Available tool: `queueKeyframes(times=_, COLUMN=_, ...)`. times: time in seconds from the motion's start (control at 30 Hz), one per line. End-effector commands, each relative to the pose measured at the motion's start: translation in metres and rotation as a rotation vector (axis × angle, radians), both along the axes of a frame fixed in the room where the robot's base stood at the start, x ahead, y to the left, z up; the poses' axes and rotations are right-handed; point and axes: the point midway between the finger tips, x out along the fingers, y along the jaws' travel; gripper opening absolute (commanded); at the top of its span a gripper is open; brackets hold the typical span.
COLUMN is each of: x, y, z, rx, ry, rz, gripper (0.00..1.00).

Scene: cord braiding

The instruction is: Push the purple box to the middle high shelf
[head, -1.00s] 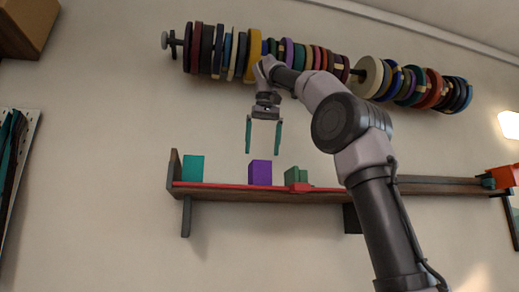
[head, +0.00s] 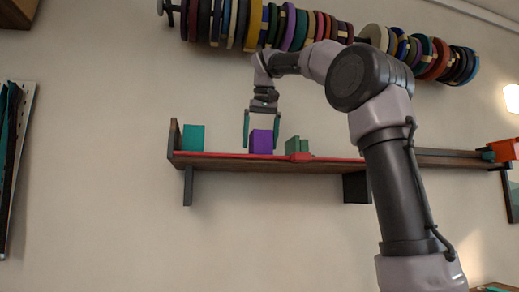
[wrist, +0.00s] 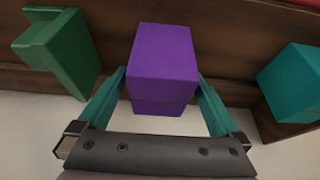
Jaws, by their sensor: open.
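The purple box (head: 261,141) sits upright on the wall shelf (head: 235,163), between a teal box and a green block. My gripper (head: 261,143) is open and pointing down, with its teal fingers on either side of the purple box in the head view. I cannot tell how far in front of the box the fingers are.
The teal box (head: 193,138) stands left on the shelf, and the green block (head: 298,146) stands right. A rod of coloured spools (head: 230,25) hangs above. An orange thing (head: 502,149) is at the far right. Shelf space lies bare between the boxes.

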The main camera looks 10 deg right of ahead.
Motion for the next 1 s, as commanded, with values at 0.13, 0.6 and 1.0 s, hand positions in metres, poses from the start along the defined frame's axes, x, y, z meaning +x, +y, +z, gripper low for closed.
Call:
queueKeyframes(times=0.13, x=0.007, y=0.0, z=-0.018, rx=0.0, ry=0.002, rz=0.0, gripper=1.0)
queueKeyframes(times=0.6, x=0.012, y=0.0, z=-0.028, rx=0.001, ry=-0.001, rz=0.0, gripper=1.0)
queueKeyframes(times=1.0, x=0.012, y=0.0, z=-0.028, rx=0.0, ry=0.0, rz=0.0, gripper=0.05)
